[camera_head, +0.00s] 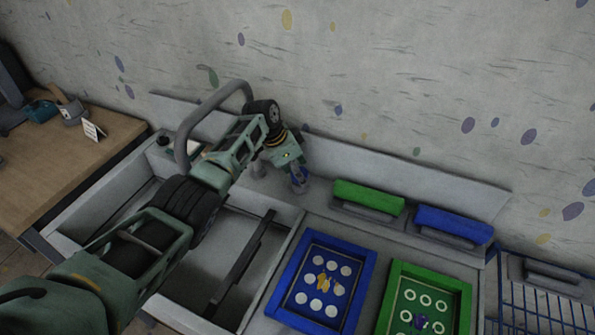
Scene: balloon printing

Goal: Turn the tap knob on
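The tap's grey arched spout (182,142) rises at the back of the sink (225,245), partly behind my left arm. My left arm crosses the sink from the lower left. My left gripper (298,180) points down at the back ledge, right of the spout. My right gripper is not in view.
Right of the sink lie a blue framed tray (365,283) and a green framed tray (461,303). Behind them are a green block (368,196) and a blue block (454,222). A blue wire rack (507,300) stands at right, a wooden table (75,160) at left.

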